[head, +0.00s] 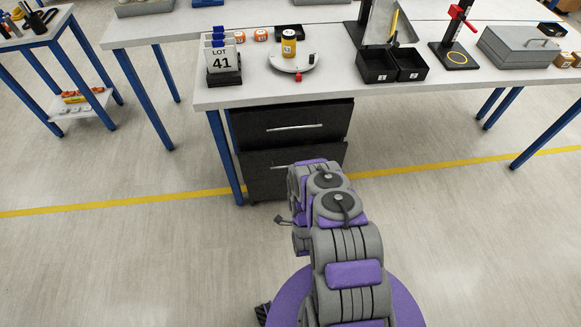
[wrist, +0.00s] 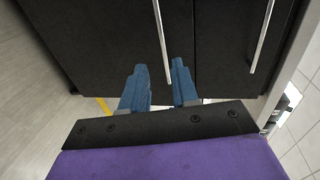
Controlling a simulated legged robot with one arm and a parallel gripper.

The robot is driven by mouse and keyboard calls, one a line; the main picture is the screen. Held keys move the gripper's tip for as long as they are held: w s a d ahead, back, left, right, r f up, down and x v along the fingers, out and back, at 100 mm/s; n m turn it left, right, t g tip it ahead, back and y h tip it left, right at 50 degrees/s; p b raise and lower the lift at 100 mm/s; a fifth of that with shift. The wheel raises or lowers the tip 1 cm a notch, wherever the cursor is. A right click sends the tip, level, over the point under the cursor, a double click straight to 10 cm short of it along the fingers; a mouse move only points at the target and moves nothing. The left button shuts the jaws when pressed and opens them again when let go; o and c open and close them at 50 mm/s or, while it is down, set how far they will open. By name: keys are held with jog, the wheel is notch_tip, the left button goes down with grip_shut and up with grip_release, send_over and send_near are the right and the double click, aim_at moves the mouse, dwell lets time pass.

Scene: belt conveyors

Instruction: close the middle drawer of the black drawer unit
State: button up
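The black drawer unit (head: 244,180) stands under the front of the table in the head view. Its upper drawer (head: 325,117) has a silver bar handle (head: 294,127). The drawer below (head: 258,160) is partly hidden behind my arm, with a bit of its handle showing. In the wrist view two black drawer fronts stand side by side, with one handle (wrist: 160,40) on the left front and another (wrist: 264,38) on the right front. My gripper (wrist: 159,66) is open and empty, its blue fingers pointing at the left front near that handle. I cannot tell whether they touch, or how far any drawer is out.
The white tabletop (head: 340,90) overhangs the unit, with black bins (head: 378,67), a round turntable (head: 291,62) and a LOT 41 sign (head: 221,59) on it. A blue table leg (head: 224,155) stands close left of the unit. The floor in front is clear.

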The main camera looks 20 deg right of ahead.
jog(key=b+x, duration=0.1)
jog(key=x, duration=0.4)
jog(key=b+x, duration=0.1)
jog(key=x, duration=0.5)
jog(key=d+b+x, duration=0.1)
jog(key=b+x, duration=0.1)
jog(key=x, duration=0.4)
jog(key=shift+w+f, duration=0.1)
jog(key=shift+a, duration=0.15)
jog(key=shift+c, duration=0.3)
jog(key=c, duration=0.5)
grip_shut()
